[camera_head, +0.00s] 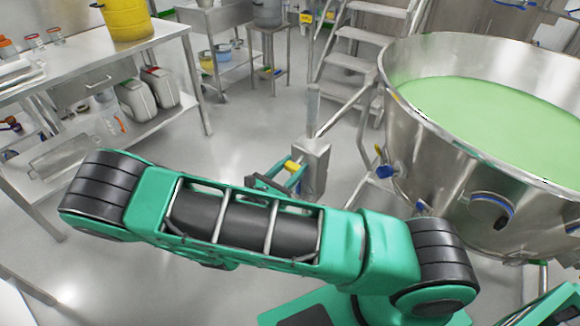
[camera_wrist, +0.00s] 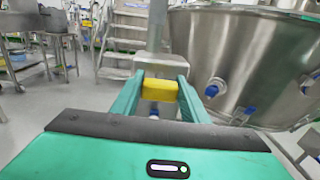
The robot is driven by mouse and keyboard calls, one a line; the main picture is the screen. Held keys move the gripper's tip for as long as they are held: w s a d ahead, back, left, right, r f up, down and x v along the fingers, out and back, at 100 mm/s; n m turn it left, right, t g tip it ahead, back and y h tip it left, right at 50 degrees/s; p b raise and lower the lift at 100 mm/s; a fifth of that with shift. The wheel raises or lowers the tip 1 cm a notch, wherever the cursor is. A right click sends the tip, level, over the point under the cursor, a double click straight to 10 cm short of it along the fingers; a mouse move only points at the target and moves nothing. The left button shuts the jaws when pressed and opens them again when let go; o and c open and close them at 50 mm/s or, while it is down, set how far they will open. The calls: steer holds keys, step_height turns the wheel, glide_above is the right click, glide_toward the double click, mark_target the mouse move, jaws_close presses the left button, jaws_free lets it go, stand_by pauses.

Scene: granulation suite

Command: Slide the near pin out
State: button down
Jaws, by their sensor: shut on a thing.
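The near pin shows a yellow block-shaped head (camera_wrist: 159,90) in the wrist view, in front of a grey metal bracket on an upright post (camera_wrist: 157,28). My gripper (camera_wrist: 158,88) is shut on this yellow head, one teal finger on each side. In the head view the yellow head (camera_head: 292,166) and my gripper (camera_head: 290,180) show small beyond my arm, beside the metal bracket (camera_head: 312,168). The pin's shaft is hidden, so I cannot tell how deep it sits. A blue part (camera_wrist: 154,116) shows below the yellow head.
A large steel vessel (camera_head: 440,130) with green contents stands close on the right, with blue-trimmed fittings low on its wall. Metal steps (camera_head: 355,62) rise behind the post. A steel bench (camera_head: 100,60) with a yellow drum (camera_head: 126,18) is at left. Open floor (camera_head: 240,125) lies between.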

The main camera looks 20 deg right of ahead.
steer(key=c, duration=1.1)
jaws_free()
steer(key=shift+w+a, duration=0.1)
steer(key=shift+a, duration=0.3)
steer(key=shift+o, duration=0.3)
steer(key=shift+d, duration=0.1)
steer(key=v, duration=1)
steer(key=shift+s+a, duration=0.25)
steer(key=shift+a, duration=0.05)
steer(key=shift+f, duration=0.1)
